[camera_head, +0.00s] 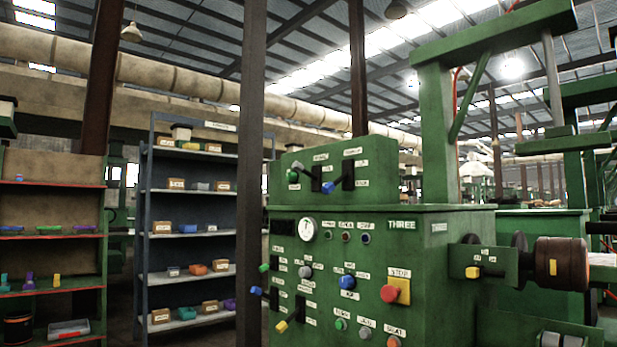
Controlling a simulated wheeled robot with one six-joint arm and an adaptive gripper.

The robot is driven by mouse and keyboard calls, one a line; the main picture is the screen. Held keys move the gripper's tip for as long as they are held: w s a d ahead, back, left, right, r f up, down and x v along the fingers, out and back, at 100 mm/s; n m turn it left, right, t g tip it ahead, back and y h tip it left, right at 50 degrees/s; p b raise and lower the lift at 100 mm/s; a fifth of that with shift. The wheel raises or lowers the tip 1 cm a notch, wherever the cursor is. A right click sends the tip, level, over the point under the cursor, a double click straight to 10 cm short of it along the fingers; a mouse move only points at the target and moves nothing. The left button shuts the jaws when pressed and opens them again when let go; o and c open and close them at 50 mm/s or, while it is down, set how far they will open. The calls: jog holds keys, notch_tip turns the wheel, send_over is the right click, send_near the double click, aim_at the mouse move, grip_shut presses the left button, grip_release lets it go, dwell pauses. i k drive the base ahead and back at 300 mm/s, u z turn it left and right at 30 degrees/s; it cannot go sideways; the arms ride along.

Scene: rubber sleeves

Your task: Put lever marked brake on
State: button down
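Several levers with coloured knobs are on a green machine (470,222). Its upper box carries a green-knobbed lever (293,176) and a blue-knobbed lever (328,187). The lower left of the front panel has another green knob (263,267), a blue knob (256,290) and a yellow knob (282,326), sticking out on rods. A yellow knob (473,272) is on the right-hand bracket, beside a roller. White labels sit near the levers, but they are too small to tell which one reads brake. My gripper is not in view.
The panel also has a dial (307,229), a red stop button (389,293) on yellow and several other knobs. A dark post (251,150) stands in front of the machine's left side. Blue-grey shelving (146,225) and red-edged shelves (50,236) stand at left.

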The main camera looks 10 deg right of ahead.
aim_at(296, 165)
jog(key=z, duration=0.55)
jog(key=i, duration=1.35)
jog(key=u, duration=0.3)
